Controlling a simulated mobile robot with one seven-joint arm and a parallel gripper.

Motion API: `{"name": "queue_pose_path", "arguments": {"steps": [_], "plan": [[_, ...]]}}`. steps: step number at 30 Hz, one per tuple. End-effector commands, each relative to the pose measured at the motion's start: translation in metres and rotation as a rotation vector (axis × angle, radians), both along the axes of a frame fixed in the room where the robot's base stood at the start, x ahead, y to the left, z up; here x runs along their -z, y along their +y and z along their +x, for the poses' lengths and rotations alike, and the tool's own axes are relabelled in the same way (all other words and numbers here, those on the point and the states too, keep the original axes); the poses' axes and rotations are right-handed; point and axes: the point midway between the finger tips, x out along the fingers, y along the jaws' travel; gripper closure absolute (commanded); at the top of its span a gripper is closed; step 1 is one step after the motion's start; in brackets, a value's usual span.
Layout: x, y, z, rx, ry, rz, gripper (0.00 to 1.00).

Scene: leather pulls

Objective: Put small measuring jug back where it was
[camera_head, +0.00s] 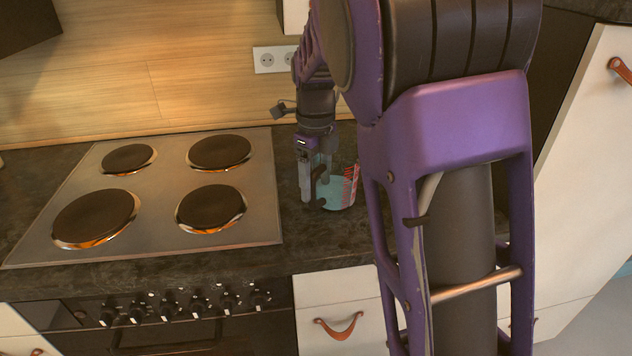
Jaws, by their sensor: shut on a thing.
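The small measuring jug (340,190) is clear bluish with red markings on its side. It is at the dark countertop (265,255), right of the cooktop, and looks upright. My gripper (313,190) points down at the jug's left side and is shut on it, by what looks like its dark handle. My arm hides part of the jug's right side and the counter behind it. I cannot tell whether the jug's base touches the counter.
A cooktop (262,190) with several dark round plates lies to the left. A wall socket (275,59) is on the wooden backsplash behind. A white drawer (312,290) with a leather pull is below the counter. A narrow strip of counter in front of the jug is clear.

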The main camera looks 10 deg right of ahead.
Motion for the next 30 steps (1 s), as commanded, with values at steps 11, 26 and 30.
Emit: {"name": "queue_pose_path", "arguments": {"steps": [11,26,30], "plan": [[0.001,0.000,0.000,0.000,0.000,0.000,0.14],[-0.018,0.000,0.001,0.001,-0.003,0.001,0.00],[-0.049,0.000,0.000,0.001,-0.004,0.001,0.00]]}}
